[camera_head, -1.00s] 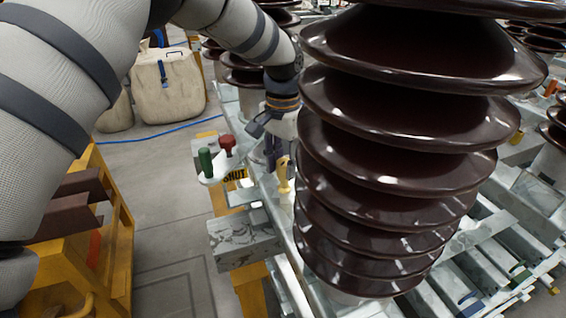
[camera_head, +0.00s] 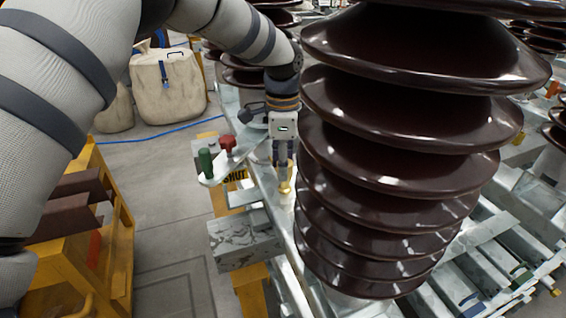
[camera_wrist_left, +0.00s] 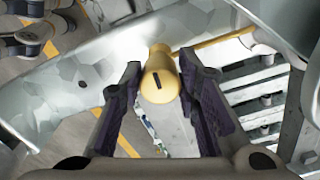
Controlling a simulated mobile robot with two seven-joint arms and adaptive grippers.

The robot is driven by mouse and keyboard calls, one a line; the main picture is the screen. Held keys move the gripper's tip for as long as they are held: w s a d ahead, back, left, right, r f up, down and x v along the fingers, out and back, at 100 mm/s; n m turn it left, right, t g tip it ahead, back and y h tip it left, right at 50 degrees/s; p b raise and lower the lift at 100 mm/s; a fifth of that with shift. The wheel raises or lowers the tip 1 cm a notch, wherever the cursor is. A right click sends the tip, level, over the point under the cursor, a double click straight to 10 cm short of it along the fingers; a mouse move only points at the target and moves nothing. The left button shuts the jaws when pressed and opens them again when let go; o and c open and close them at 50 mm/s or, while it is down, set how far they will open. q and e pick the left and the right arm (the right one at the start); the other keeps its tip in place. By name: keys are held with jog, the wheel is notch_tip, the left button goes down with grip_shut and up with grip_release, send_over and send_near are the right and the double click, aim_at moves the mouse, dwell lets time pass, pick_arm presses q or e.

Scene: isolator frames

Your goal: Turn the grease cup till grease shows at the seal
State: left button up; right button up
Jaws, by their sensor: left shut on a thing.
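The grease cup is a small brass-yellow knob (camera_wrist_left: 159,80) with a dark slot-like mark on its face, seen in the left wrist view. In the head view only a bit of the cup (camera_head: 285,188) shows below my fingertips, beside the brown ribbed insulator (camera_head: 385,180). My left gripper (camera_head: 284,178) points down at it, with its fingers closed on the cup's sides. In the left wrist view the dark purple fingers of this gripper (camera_wrist_left: 160,85) stand on either side of the cup. The seal is not clearly visible, and I see no grease. My right gripper is not in view.
The insulator's wide sheds crowd the right. Grey floor (camera_head: 165,215) is open at left.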

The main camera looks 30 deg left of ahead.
pick_arm(q)
jog(key=shift+m, duration=0.5)
jog(key=o, duration=1.2)
jog(key=shift+c, duration=0.2)
notch_tip(320, 180, up, 12)
jog(key=shift+f, duration=0.1)
